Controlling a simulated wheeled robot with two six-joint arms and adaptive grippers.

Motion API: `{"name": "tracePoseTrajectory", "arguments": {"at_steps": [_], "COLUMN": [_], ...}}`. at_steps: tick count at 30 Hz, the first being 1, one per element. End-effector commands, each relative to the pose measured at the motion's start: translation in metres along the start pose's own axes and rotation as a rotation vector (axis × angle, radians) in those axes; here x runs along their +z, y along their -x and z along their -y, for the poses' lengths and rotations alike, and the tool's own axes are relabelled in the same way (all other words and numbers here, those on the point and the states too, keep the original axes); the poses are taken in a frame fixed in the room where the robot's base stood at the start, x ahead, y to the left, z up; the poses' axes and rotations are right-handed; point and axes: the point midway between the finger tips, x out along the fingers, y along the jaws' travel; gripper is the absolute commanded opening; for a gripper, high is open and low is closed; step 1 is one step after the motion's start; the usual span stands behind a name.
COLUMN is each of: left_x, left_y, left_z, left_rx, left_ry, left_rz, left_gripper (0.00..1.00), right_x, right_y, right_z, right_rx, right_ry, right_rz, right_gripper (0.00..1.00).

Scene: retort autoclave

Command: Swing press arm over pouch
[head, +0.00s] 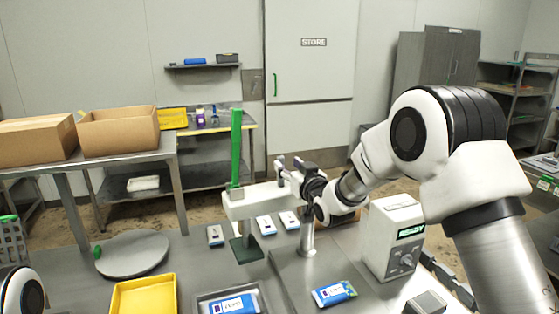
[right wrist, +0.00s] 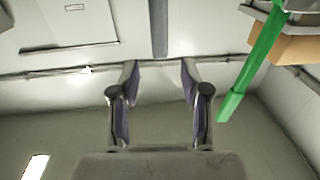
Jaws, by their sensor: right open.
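The press arm (head: 252,202) is a pale horizontal beam on a metal post (head: 307,238). A tall green handle (head: 236,150) rises from its left end, and a dark green press plate (head: 246,249) hangs below that end. A blue and white pouch (head: 334,293) lies on the steel surface, right of and nearer than the plate. My right gripper (head: 289,161) is open and empty, close above the beam and right of the handle. In the right wrist view, the handle (right wrist: 252,75) is outside the open fingers (right wrist: 160,75), to their right. My left gripper is out of view.
A white box reading READY (head: 392,236) stands right of the post. Several small pouches (head: 265,225) lie behind the press. A yellow tray (head: 143,296), a grey tray (head: 203,301) with a pouch, and a round grey disc (head: 132,254) are at left.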

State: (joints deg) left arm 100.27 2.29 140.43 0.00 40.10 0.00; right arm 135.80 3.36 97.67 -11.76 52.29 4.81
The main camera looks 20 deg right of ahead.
Motion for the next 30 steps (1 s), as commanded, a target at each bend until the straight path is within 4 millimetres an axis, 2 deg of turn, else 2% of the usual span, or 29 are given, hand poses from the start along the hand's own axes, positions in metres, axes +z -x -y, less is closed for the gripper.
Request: {"name": "tracePoseTrajectory", "arguments": {"at_steps": [1,7,10,17,18,21,30], "left_x": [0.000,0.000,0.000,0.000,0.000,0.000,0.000], "left_y": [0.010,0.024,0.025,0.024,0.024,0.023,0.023], "left_z": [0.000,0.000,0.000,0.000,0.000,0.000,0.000], "left_rx": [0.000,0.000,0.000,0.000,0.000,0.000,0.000], "left_ry": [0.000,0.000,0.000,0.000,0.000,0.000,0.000], "left_rz": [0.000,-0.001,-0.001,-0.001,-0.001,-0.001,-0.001], "left_gripper": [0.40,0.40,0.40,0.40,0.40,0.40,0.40], "right_x": [-0.004,-0.002,-0.001,0.001,0.001,0.001,0.001], "right_y": [-0.010,-0.045,-0.052,-0.053,-0.053,-0.053,-0.052], "right_z": [0.000,0.000,0.000,0.000,0.000,0.000,0.000], "right_rx": [-0.001,0.000,0.000,0.000,0.000,0.000,-0.006], "right_ry": [0.001,0.000,0.000,-0.001,-0.001,0.000,-0.001], "right_rz": [0.002,0.003,0.002,0.003,0.003,0.003,0.003], "right_gripper": [0.46,0.46,0.46,0.46,0.32,0.00,0.00]}}
